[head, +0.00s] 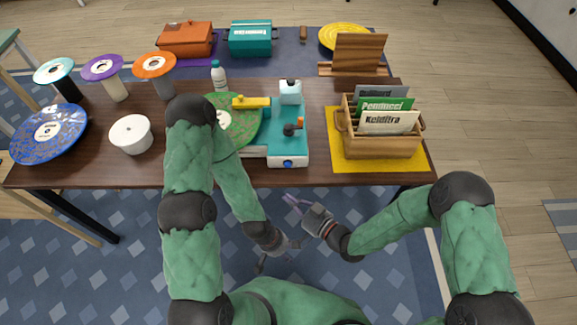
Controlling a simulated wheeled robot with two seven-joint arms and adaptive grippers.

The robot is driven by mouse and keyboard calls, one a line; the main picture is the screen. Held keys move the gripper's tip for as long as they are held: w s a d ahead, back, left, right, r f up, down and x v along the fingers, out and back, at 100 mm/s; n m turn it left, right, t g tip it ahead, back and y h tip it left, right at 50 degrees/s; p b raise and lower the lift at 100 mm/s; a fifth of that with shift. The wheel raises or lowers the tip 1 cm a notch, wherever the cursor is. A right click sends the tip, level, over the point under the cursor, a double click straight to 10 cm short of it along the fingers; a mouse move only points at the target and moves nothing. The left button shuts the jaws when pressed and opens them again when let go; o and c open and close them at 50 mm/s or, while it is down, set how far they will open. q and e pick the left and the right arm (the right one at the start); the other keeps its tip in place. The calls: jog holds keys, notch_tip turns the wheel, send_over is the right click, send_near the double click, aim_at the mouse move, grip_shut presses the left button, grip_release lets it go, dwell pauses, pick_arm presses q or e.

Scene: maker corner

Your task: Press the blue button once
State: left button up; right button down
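The blue button (288,163) is a small round knob on the front face of a teal and white turntable device (259,151), near the table's front edge. The device carries a green record (240,130), partly hidden behind my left arm. My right gripper (292,203) is in front of the table, below the button in the picture and apart from it. Its two fingers look spread, with nothing between them. My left gripper (278,262) hangs lower, close to my body over the blue rug. Its fingers look spread and empty.
A wooden crate (381,145) of record sleeves stands on a yellow mat (338,163) right of the device. A white bowl-like pot (131,134), a blue record (48,133) and several disc-topped stands are left. A bottle (218,76) stands behind.

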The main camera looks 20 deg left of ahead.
aim_at(291, 183)
jog(key=w, duration=0.2)
jog(key=w+a+b, duration=0.1)
jog(key=w, duration=0.1)
jog(key=w+a, duration=0.1)
jog(key=w, duration=0.1)
jog(key=shift+w+f, duration=0.1)
jog(key=shift+w, duration=0.1)
jog(key=shift+w+a+b, duration=0.2)
jog(key=shift+w+b, duration=0.2)
jog(key=shift+w, duration=0.5)
jog(key=shift+w, duration=0.1)
dwell(0.6)
jog(key=shift+w+a, duration=0.15)
jog(key=shift+w, duration=0.15)
jog(key=shift+w+a+b, duration=0.1)
jog(key=shift+w+b, duration=0.25)
jog(key=shift+w, duration=0.15)
dwell(1.1)
jog(key=shift+s+d, duration=0.25)
jog(key=shift+s, duration=0.65)
